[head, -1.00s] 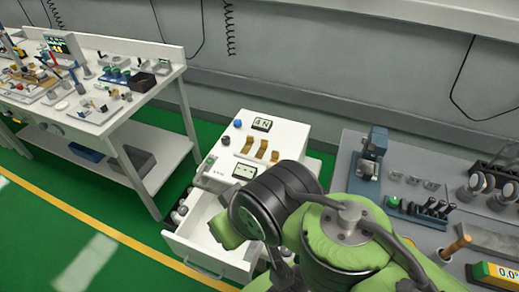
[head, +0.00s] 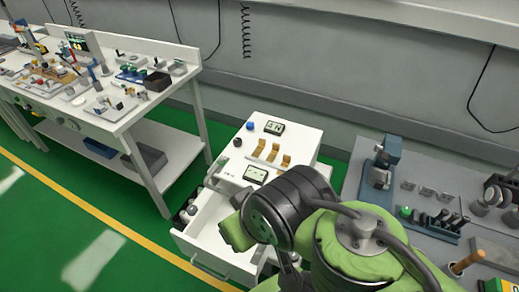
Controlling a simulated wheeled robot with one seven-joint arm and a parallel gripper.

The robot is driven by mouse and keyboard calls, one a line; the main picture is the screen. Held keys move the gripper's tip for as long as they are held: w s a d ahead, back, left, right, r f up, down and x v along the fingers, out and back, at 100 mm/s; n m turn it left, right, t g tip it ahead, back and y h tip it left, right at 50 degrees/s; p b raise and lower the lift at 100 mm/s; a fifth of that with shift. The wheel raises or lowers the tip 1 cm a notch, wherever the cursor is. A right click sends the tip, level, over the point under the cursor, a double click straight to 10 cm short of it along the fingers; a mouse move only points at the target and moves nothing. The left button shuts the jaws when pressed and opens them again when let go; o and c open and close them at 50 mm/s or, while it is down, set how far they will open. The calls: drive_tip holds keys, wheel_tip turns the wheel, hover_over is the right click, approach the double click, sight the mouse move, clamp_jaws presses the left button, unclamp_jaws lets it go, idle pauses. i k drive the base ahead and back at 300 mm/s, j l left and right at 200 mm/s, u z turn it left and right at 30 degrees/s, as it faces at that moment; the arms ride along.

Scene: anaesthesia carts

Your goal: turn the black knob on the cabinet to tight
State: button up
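A white cabinet (head: 300,141) stands at the middle of the head view with an open drawer (head: 212,222) at its front. Two small round knobs sit at the left of its top: a dark blue one (head: 249,126) at the back and a dark one (head: 237,142) nearer the front. My green and dark arm covers the cabinet's front right. My gripper is not visible.
A white workbench (head: 139,112) with many small parts stands at the left. A grey bench (head: 352,180) with a blue-grey device (head: 385,160) and tools is at the right. The wall is close behind. Green floor (head: 130,215) is free at the front left.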

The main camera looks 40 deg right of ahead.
sight(238, 142)
drive_tip(key=z, duration=1.15)
drive_tip(key=k+j+z, duration=0.1)
drive_tip(key=j, duration=0.25)
drive_tip(key=k+j, duration=0.1)
drive_tip(key=j, duration=0.25)
drive_tip(key=k+j+z, duration=0.15)
drive_tip(key=j, duration=0.2)
drive_tip(key=k+j+z, duration=0.1)
drive_tip(key=j, duration=0.25)
drive_tip(key=k+j+z, duration=0.1)
drive_tip(key=j, duration=0.2)
drive_tip(key=i+j+z, duration=0.1)
drive_tip(key=j, duration=0.5)
drive_tip(key=i+j+z, duration=0.15)
drive_tip(key=j, duration=0.45)
drive_tip(key=j+z, duration=0.1)
drive_tip(key=j, duration=0.5)
drive_tip(key=i+j+z, duration=0.4)
drive_tip(key=i+j, duration=0.55)
drive_tip(key=j, duration=0.1)
